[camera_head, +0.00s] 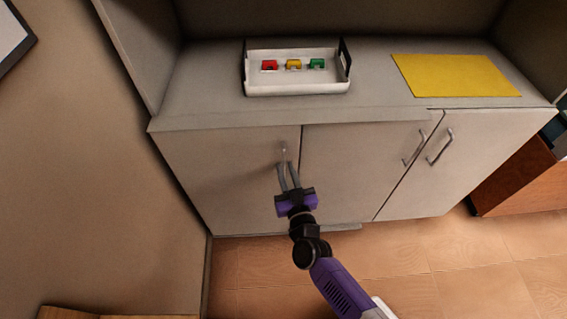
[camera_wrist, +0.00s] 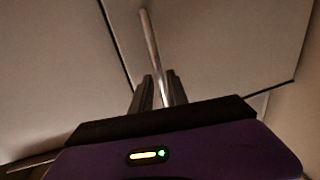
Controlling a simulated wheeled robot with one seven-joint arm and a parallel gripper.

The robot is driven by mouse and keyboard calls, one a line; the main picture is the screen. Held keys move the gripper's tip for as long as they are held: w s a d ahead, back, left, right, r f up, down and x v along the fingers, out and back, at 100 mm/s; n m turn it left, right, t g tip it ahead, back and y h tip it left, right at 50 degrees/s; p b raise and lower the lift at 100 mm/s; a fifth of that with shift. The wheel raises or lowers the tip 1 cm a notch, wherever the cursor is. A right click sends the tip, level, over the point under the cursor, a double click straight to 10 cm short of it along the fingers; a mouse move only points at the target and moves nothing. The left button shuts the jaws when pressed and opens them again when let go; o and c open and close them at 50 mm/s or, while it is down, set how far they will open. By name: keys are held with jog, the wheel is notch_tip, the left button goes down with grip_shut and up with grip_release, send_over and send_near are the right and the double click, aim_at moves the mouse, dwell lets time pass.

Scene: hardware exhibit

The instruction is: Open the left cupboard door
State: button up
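The left cupboard door (camera_head: 225,180) is a pale panel that looks closed, level with the middle door (camera_head: 350,165). Its silver bar handle (camera_head: 284,149) is upright near the door's right edge. My gripper (camera_head: 286,166) is at the handle's lower part, its fingers apart. In the wrist view, the handle (camera_wrist: 150,40) runs down between the two dark fingers of my gripper (camera_wrist: 160,78). Narrow gaps seem to show on both sides of the bar. The handle's lower end is hidden behind my gripper.
A white tray (camera_head: 297,89) with red, yellow and green pieces stands on the counter (camera_head: 205,85). A yellow mat (camera_head: 455,75) lies to its right. The right door (camera_head: 450,165) has its own handle (camera_head: 440,147). A wall (camera_head: 110,180) stands close left; the tiled floor (camera_head: 450,265) in front is clear.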

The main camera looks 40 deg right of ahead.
aim_at(284, 165)
jog(key=shift+x, duration=1.5)
jog(key=shift+c, duration=0.4)
grip_shut()
jog(key=shift+s, duration=0.1)
